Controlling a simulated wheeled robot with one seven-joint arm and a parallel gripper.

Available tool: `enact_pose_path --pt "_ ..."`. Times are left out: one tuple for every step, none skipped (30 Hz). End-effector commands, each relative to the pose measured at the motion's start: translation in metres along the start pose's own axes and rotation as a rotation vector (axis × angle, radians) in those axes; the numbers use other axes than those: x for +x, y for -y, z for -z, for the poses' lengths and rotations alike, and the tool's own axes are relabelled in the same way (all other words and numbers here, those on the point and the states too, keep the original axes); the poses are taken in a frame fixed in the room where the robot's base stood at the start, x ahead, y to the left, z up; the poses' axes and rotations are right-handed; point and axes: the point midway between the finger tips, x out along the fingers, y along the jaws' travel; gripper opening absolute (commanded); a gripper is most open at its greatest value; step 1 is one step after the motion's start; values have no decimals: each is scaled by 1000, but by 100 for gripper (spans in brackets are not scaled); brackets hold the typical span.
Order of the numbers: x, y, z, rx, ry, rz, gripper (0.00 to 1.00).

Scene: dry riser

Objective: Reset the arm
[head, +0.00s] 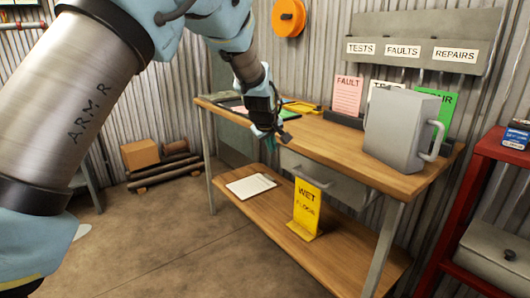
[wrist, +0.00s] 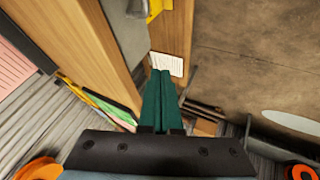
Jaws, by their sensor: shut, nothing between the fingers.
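My arm crosses the upper left of the head view, and my gripper (head: 272,142) points downward near the front edge of the wooden workbench (head: 345,140). In the wrist view my gripper (wrist: 160,74) shows its two dark green fingers side by side, shut with nothing between them. The bench's edge (wrist: 112,50) runs along the left of the fingers in that view. The fingertips are partly dark and hard to make out in the head view.
The lower shelf holds a yellow wet-floor sign (head: 306,208) and a clipboard (head: 250,186). A red shelf unit (head: 470,190) stands at right. Logs (head: 163,172) and a carton (head: 140,154) lie behind clear floor.

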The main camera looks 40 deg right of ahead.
Motion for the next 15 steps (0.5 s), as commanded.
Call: enact_pose_path --pt "-2 0 0 0 0 0 0" --pt "-2 0 0 0 1 0 0" --pt "-3 0 0 0 1 1 0" --pt "-3 0 0 0 1 1 0" --pt "-3 0 0 0 1 1 0" --pt "-3 0 0 0 1 1 0" --pt "-3 0 0 0 1 1 0" --pt "-3 1 0 0 1 1 0" --pt "-4 3 2 -1 0 4 0" --pt "-6 7 5 -3 0 8 0" --pt "-8 12 9 -5 0 14 0" --pt "-12 22 16 -8 -1 25 0" --pt "-16 32 23 -10 -1 36 0" --pt "-21 45 30 -14 0 50 0" --pt "-30 64 42 -17 2 71 0"
